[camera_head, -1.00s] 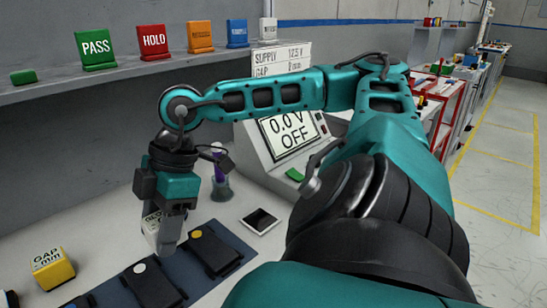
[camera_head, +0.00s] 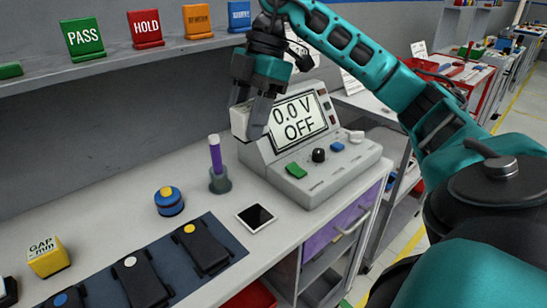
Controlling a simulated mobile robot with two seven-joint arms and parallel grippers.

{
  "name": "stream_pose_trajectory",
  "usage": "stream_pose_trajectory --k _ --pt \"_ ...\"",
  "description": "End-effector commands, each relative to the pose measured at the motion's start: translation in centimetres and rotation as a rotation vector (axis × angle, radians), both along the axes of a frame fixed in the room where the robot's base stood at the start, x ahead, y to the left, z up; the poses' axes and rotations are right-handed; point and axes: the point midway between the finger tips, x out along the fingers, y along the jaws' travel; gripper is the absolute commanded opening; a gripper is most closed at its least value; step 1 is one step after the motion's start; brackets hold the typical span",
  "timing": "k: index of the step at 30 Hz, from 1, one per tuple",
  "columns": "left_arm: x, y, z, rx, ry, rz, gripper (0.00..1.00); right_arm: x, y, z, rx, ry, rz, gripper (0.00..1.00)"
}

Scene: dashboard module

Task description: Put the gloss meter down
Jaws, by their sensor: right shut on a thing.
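My right gripper (camera_head: 250,118) is shut on a small white block, which I take to be the gloss meter (camera_head: 239,122). It holds the block in the air in front of the left edge of the grey power unit's screen, above the bench. The fingers cover much of the block, and its lettering cannot be read now. From this angle I cannot tell whether the block touches the power unit. My left gripper is not in view.
The power unit (camera_head: 320,176) reads 0.0 V OFF. A purple tool in a holder (camera_head: 217,165), a blue-yellow round item (camera_head: 169,202), a dark-screened tablet (camera_head: 255,216), a yellow GAP block (camera_head: 48,257) and a blue mat (camera_head: 217,227) with black modules occupy the bench (camera_head: 120,200).

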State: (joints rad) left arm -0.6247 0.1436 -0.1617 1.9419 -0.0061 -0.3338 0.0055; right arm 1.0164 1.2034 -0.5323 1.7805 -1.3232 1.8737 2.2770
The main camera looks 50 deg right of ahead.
Motion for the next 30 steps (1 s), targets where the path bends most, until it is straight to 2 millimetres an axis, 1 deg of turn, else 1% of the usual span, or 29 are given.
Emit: stream_pose_trajectory --k 2,4,12,15,18,21,26,30 --pt "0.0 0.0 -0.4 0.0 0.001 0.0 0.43 0.0 0.0 -0.8 0.0 0.004 0.004 0.14" --pt "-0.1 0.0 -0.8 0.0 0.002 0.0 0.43 0.0 0.0 -2.3 0.0 0.006 0.005 0.14" --pt "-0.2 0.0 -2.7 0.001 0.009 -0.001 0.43 -0.1 -0.1 -9.6 -0.001 0.008 0.003 0.14" --pt "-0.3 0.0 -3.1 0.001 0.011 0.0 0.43 -0.1 0.0 -12.1 -0.001 0.006 0.004 0.14" --pt "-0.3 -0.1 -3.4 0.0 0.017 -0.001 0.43 -0.1 0.0 -14.0 -0.001 0.004 0.003 0.14" --pt "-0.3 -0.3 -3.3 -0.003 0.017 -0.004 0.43 0.0 0.0 -15.1 -0.001 0.002 0.003 0.14" --pt "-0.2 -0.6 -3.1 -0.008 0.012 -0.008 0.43 0.0 0.0 -16.0 0.0 0.002 0.003 0.14" --pt "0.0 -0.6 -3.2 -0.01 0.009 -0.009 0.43 0.0 0.0 -17.9 -0.001 0.004 0.003 0.14"
